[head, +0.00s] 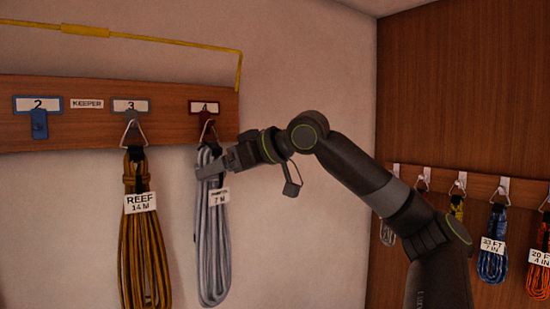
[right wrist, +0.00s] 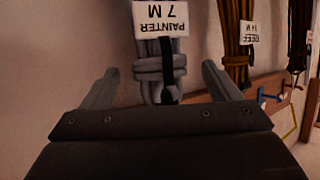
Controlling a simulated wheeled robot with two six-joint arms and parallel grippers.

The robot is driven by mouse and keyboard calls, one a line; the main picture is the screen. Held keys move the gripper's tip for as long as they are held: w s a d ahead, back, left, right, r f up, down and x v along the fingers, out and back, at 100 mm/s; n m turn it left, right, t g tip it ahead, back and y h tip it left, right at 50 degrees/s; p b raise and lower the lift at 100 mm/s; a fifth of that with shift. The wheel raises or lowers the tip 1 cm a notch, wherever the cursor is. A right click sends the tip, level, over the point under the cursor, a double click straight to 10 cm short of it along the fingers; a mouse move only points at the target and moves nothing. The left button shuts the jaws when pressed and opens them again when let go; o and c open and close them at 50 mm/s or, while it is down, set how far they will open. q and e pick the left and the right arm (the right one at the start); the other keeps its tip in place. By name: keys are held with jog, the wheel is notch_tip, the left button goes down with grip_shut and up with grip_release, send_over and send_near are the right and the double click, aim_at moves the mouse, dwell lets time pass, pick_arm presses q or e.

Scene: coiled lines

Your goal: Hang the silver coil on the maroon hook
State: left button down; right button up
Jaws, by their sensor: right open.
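The silver coil (head: 213,252) hangs upright under the number 4 plate, with its top at the maroon hook (head: 208,128). Its white tag reads 7 M in the head view and PAINTER 7 M in the right wrist view. My right gripper (head: 208,165) is at the upper part of the coil. In the right wrist view, my right gripper's fingers (right wrist: 158,82) stand apart on either side of the silver coil (right wrist: 150,68), with gaps showing. Exactly how the coil's top meets the hook is partly hidden. My left gripper is in neither view.
A brown REEF coil (head: 145,245) hangs close on the left from hook 3. A blue hook (head: 39,124) on the left is empty. A yellow rod (head: 150,40) runs above the board (head: 75,135). More coils hang on a right-hand rack (head: 475,186).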

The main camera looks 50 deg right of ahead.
jog(key=b+v, duration=0.5)
jog(key=v, duration=0.8)
jog(key=shift+s+r, duration=0.15)
jog(key=shift+s, duration=0.2)
jog(key=shift+d, duration=0.1)
